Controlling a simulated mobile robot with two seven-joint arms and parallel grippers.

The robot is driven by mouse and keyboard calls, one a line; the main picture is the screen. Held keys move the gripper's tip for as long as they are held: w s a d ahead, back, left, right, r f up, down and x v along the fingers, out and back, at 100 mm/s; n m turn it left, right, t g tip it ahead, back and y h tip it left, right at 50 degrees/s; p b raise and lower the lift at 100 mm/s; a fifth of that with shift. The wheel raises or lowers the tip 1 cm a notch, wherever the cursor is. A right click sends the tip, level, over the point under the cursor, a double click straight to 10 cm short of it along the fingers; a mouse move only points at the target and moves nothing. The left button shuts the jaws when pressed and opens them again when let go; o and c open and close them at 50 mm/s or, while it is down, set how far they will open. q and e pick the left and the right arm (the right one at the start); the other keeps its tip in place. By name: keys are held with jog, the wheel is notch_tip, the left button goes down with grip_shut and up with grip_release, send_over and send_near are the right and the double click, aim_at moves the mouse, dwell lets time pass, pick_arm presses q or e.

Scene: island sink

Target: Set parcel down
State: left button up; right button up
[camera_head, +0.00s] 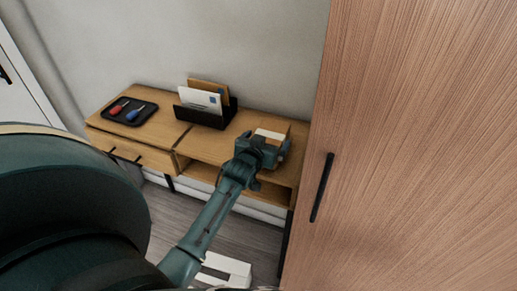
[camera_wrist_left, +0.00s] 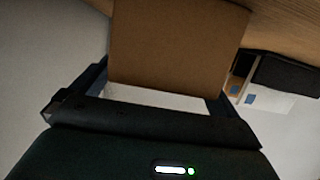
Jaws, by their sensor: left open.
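A small brown parcel (camera_head: 271,133) with a pale band is at the right end of the wooden console table (camera_head: 208,145). My left gripper (camera_head: 262,150) is open at the parcel, over the table's front right part. In the left wrist view the brown parcel (camera_wrist_left: 178,45) fills the space ahead of the palm, between the spread fingers of my left gripper (camera_wrist_left: 160,85). A white strip shows on its near side. The gripper hides the parcel's lower part in the head view, so its contact with the tabletop is unclear. My right gripper is not in view.
A black letter holder (camera_head: 206,116) with envelopes stands at the table's back middle. A black tray (camera_head: 146,116) with a red and a blue tool lies at the left. A tall wooden cabinet (camera_head: 420,130) with a black handle (camera_head: 321,188) stands close on the right.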

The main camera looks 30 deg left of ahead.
pick_arm(q)
jog(key=v, duration=1)
jog(key=shift+s+d, duration=0.15)
jog(key=shift+s, duration=0.15)
